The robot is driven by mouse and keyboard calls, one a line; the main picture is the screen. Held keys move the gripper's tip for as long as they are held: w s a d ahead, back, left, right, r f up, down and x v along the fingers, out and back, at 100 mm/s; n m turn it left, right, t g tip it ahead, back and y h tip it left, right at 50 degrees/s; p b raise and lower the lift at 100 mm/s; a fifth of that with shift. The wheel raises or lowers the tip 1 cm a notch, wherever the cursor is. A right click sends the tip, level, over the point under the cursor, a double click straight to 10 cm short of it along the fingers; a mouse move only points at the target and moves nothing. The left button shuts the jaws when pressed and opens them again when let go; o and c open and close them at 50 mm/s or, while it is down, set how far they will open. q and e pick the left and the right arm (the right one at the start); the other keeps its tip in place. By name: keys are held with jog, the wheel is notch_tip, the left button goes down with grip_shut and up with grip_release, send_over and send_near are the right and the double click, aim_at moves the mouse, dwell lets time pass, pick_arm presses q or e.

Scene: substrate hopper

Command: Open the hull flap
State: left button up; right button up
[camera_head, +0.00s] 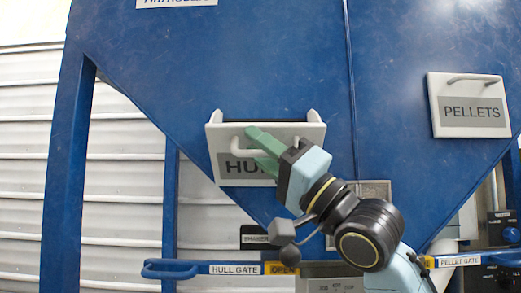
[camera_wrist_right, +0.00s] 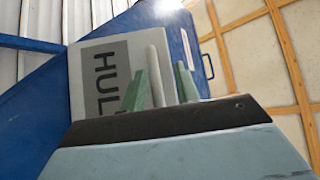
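The hull flap (camera_head: 214,150) is a white panel labelled HULL on the blue hopper's slanted face. The wrist view shows the handle (camera_wrist_right: 158,68) between the fingers, with the flap (camera_wrist_right: 84,85) behind. The gripper hides part of the label. My left gripper is not in view.
The blue hopper (camera_head: 280,60) fills the background. A closed PELLETS flap (camera_head: 468,90) is at right. Below are the blue HULL GATE handle (camera_head: 170,270) with an OPEN tag, and a PELLET GATE bar (camera_head: 495,258). A blue post (camera_head: 65,170) stands at left.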

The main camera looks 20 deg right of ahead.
jog(key=shift+d+f, duration=0.1)
jog(key=shift+f, duration=0.05)
jog(key=shift+s+d+f, duration=0.1)
jog(key=shift+d+f, duration=0.05)
jog(key=shift+f, duration=0.1)
jog(key=b+v, duration=0.4)
jog(key=v, duration=0.8)
jog(key=shift+s, duration=0.3)
